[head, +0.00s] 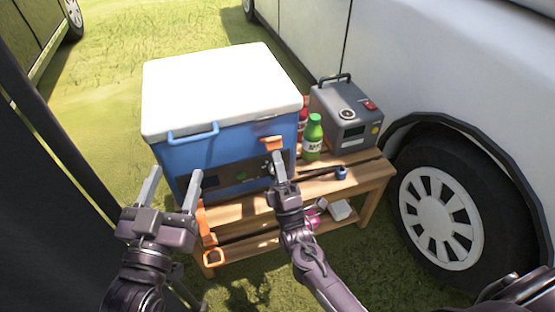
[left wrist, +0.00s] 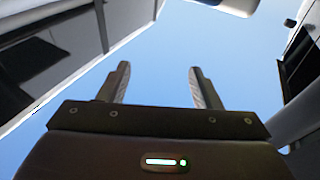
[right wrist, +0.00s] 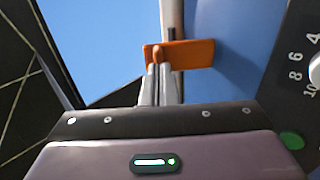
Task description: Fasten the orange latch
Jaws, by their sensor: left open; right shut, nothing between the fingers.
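The blue cooler box (head: 215,160) stands on a wooden bench, its white lid (head: 220,85) down. The orange latch (head: 271,143) is on the cooler's front right, just under the lid rim; it also shows in the right wrist view (right wrist: 195,54). My right gripper (head: 278,156) is shut and empty, its fingertips right at the latch's lower edge. In the right wrist view the tips (right wrist: 157,68) overlap the latch; contact is hard to tell. My left gripper (head: 173,174) is open and empty, in front of the cooler's left side; its fingers (left wrist: 160,75) show nothing between them.
Green (head: 313,138) and red (head: 302,118) bottles and a grey power box (head: 345,115) stand right of the cooler on the bench (head: 365,178). An orange strap-like piece (head: 212,257) hangs at the bench's front left. A white vehicle (head: 450,80) stands close on the right.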

